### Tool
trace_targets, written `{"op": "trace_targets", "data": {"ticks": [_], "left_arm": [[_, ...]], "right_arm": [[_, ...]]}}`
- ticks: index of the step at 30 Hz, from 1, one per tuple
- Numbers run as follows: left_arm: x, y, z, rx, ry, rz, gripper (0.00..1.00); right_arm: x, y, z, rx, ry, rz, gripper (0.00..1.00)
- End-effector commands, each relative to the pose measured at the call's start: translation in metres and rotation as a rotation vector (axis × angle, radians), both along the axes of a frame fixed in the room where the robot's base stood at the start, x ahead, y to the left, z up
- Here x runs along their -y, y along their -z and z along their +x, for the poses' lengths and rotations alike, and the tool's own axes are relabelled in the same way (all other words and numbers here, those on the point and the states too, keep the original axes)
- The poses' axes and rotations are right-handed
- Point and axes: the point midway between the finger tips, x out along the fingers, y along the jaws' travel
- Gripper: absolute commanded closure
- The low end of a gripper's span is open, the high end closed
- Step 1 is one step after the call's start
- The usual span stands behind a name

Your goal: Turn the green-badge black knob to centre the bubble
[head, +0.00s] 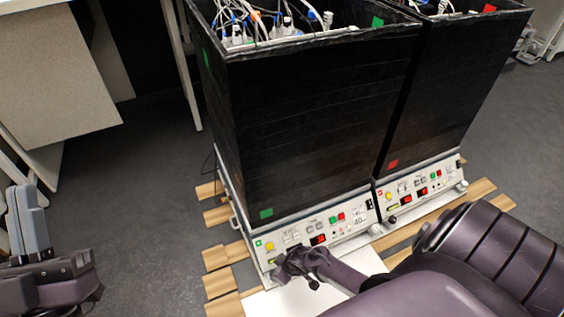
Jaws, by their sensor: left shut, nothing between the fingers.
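The green-badge bioreactor is the left black box; its white control panel (334,217) carries a small green badge (258,243) at its left end. A small yellow-green bubble level (275,261) shows low on that panel; the bubble itself is too small to make out. My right gripper (290,266) is at the panel's lower left, beside the level. It covers the place of the black knob, so I cannot tell whether it touches the knob or how its fingers stand. My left gripper (27,190) is shut and empty at the far left, well away from the panel.
A red-badge bioreactor (455,90) stands close on the right, with its own panel and a black knob (392,220). Wooden slats (222,284) lie under both units. A white sheet (268,303) lies in front. A bench (55,70) stands at upper left; the floor between is clear.

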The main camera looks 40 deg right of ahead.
Motion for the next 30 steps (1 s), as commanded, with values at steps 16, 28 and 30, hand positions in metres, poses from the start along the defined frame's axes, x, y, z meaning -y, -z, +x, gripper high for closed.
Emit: {"op": "trace_targets", "data": {"ticks": [16,28,30], "left_arm": [[0.015,0.067,0.027,-0.328,0.006,0.133,1.0],[0.015,0.067,0.027,-0.327,0.006,0.133,1.0],[0.015,0.067,0.027,-0.327,0.006,0.133,1.0]], "right_arm": [[0.002,-0.014,-0.006,-0.002,0.001,0.0,0.5],[0.002,-0.014,-0.006,-0.001,0.001,0.0,0.5],[0.002,-0.014,-0.006,-0.001,0.001,0.0,0.5]]}}
